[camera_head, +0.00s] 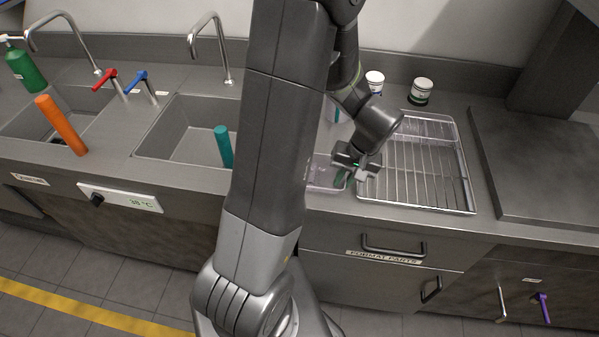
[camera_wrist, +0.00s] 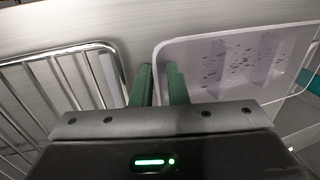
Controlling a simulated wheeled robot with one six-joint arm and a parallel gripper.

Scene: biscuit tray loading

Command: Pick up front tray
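The front tray is a clear, pinkish tray (camera_head: 322,174) near the counter's front edge, left of the wire rack and partly hidden by my arm. In the wrist view the same tray (camera_wrist: 205,58) fills the upper right, with pale purple bands and dark specks. My gripper (camera_head: 342,178) points down at the tray's right side. In the wrist view its two green fingers (camera_wrist: 160,68) stand on either side of the tray's near-left edge, with a gap between them. Whether either finger touches the wall is not clear.
A wire rack in a metal tray (camera_head: 418,165) lies close to the right of my gripper. Two small white jars (camera_head: 421,91) (camera_head: 375,82) stand behind it. A sink (camera_head: 185,130) with a teal cylinder (camera_head: 223,147) is to the left. A flat dark board (camera_head: 540,160) lies at right.

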